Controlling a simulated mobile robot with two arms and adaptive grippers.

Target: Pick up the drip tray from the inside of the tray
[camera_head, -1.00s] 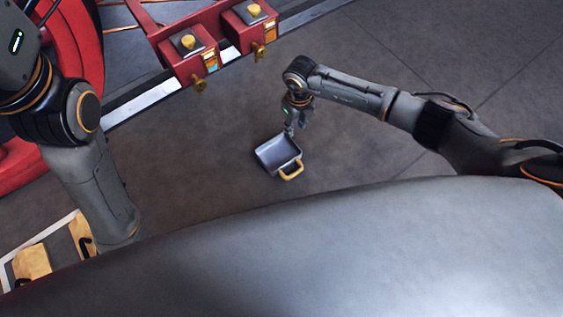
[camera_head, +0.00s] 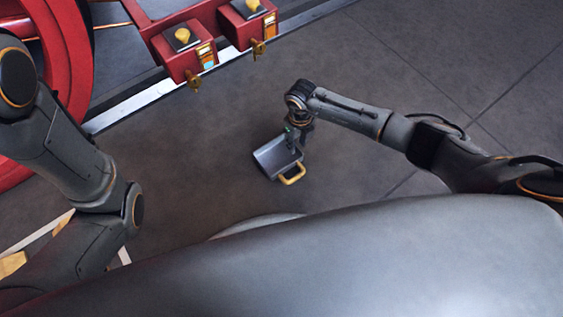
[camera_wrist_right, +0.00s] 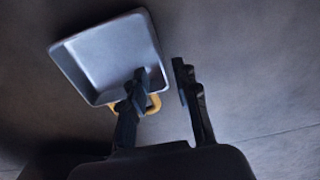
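The drip tray (camera_head: 273,160) is a shallow grey tray with a yellow handle (camera_head: 293,174), lying on the floor near the middle of the head view. It also shows in the right wrist view (camera_wrist_right: 106,55), open side facing the camera. My right gripper (camera_head: 297,147) is at the tray's right side. In the right wrist view the gripper (camera_wrist_right: 160,78) is open, one finger over the tray's inside and the other outside its right wall, with the wall between them. Contact cannot be told. My left gripper is out of view; only the left arm shows.
Red boxes (camera_head: 186,54) with yellow knobs and brass taps stand on a red frame at the top, beside a pale rail (camera_head: 146,96). A red wheel (camera_head: 68,60) is at the left. The floor around the tray is clear.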

